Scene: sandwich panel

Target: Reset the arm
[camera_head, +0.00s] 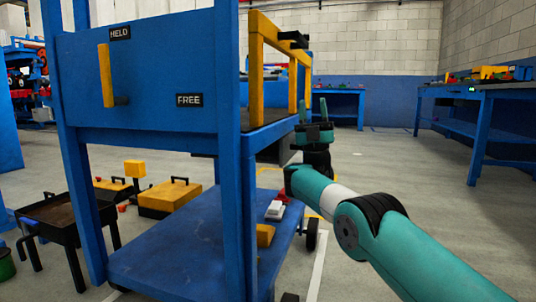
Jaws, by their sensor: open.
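My arm, teal with dark joints, reaches in from the lower right of the head view. My gripper (316,106) points upward with its two teal fingers apart, open and empty. It stands to the right of a blue panel (150,75) on a blue cart frame. The panel carries a yellow handle (105,76), a "HELD" label (120,33) and a "FREE" label (189,100). The handle is upright, with its upper end near "HELD". From this view the gripper appears apart from the panel and the cart.
A yellow frame (256,62) stands on the cart's upper shelf, close to my gripper. The cart's lower shelf (180,262) holds small items. Yellow toolboxes (168,198) and a dark stand (62,215) are at left. A blue workbench (484,110) is at right; the floor before it is clear.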

